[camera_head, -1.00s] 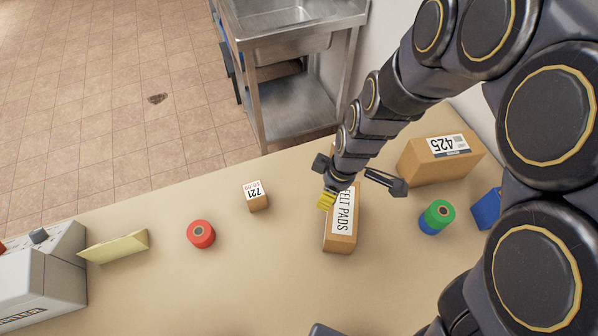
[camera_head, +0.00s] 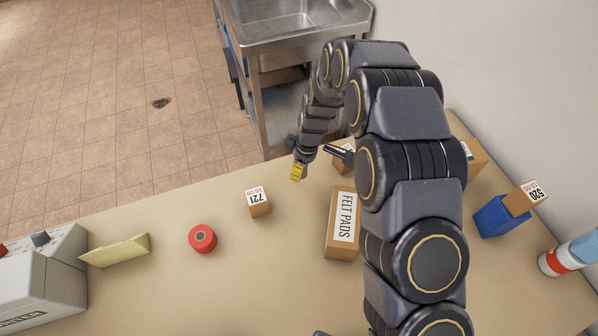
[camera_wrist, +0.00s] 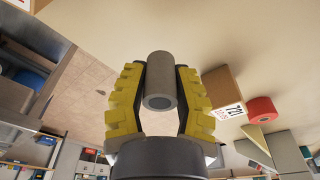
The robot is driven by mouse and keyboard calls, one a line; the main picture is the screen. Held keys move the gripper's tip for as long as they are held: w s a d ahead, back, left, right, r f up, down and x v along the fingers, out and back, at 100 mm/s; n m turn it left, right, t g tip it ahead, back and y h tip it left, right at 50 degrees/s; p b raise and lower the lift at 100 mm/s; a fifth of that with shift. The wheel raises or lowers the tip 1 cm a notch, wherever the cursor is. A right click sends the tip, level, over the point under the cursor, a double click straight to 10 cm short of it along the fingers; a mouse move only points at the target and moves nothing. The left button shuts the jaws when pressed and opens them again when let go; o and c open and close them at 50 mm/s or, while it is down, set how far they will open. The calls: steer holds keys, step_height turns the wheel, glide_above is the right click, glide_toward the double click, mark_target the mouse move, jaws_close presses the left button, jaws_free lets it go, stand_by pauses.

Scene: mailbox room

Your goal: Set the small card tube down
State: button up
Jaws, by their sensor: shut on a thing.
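The small card tube (camera_wrist: 160,82) is a grey-brown cylinder with a dark ring at its near end. It shows in the wrist view between the two yellow fingers of my gripper (camera_wrist: 158,90), which is shut on it. In the head view my gripper (camera_head: 298,172) is near the far edge of the tan table (camera_head: 290,285), right of and beyond the small box marked 721. I cannot make out the tube in the head view, and I cannot tell whether it touches the table.
The 721 box (camera_head: 259,203) and a red roll (camera_head: 202,239) stand to the left. The FELT PADS box (camera_head: 342,225) lies to the right and nearer. A blue block (camera_head: 496,217) with a 520 box (camera_head: 525,199) stands far right. Bare table lies between the 721 and FELT PADS boxes.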

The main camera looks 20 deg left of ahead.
steer(key=shift+w+a+f, duration=0.35)
steer(key=shift+w+f, duration=0.15)
steer(key=shift+f, duration=1.75)
steer(key=shift+f, duration=0.1)
steer(key=o, duration=0.7)
steer(key=r, duration=0.3)
steer(key=d+r, duration=0.1)
steer(key=r, duration=0.7)
steer(key=shift+w+d+r, duration=0.1)
steer(key=shift+d+r, duration=0.15)
steer(key=shift+d, duration=0.05)
steer(key=shift+d+r, duration=0.1)
steer(key=shift+r, duration=0.25)
